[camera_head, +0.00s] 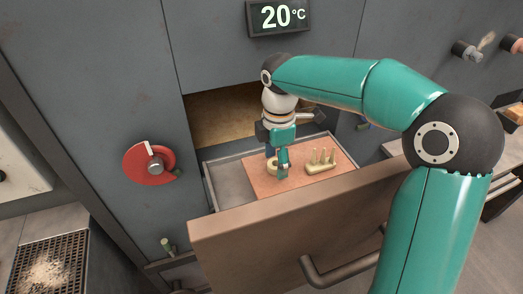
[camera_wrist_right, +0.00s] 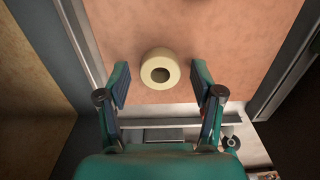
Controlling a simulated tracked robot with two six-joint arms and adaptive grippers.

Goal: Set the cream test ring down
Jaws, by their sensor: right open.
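The cream test ring (camera_wrist_right: 159,56) lies flat on the pink slab (camera_wrist_right: 230,40), its dark hole facing the right wrist camera. My right gripper (camera_wrist_right: 160,88) is open, with one finger on each side of the ring's near part and a clear gap to it on both sides. In the head view, the right gripper (camera_head: 280,168) points down over the slab (camera_head: 262,185) and partly hides the ring (camera_head: 271,163). My left gripper is not in view.
A cream stand with upright pegs (camera_head: 321,163) is on the slab, right of the gripper. The slab lies in a grey metal tray (camera_head: 226,181) behind a brown drawer front (camera_head: 260,236) with a handle (camera_head: 330,272). A red dial (camera_head: 136,167) is on the wall at left.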

